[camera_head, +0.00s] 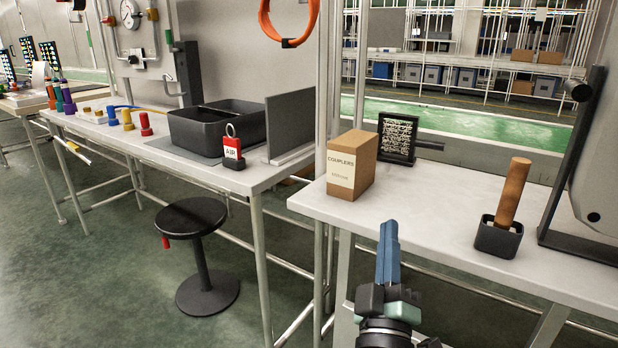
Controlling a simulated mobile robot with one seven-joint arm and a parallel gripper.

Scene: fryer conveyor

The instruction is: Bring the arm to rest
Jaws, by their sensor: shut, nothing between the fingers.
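My gripper (388,240) has blue fingers on a dark and pale green body, low in the middle of the head view. Its fingers are together, pointing up in the picture, with nothing between them. In the picture it overlaps the front edge of the right white table (440,222). I cannot tell its exact height against the tabletop. My arm below the gripper runs out of the frame at the bottom.
A "COUPLERS" box (351,165), a black rack (397,138) and a black holder (497,238) with a brown cylinder (513,190) stand on the right table. The left table (262,178) carries a black bin (190,130). A black stool (192,217) stands before it.

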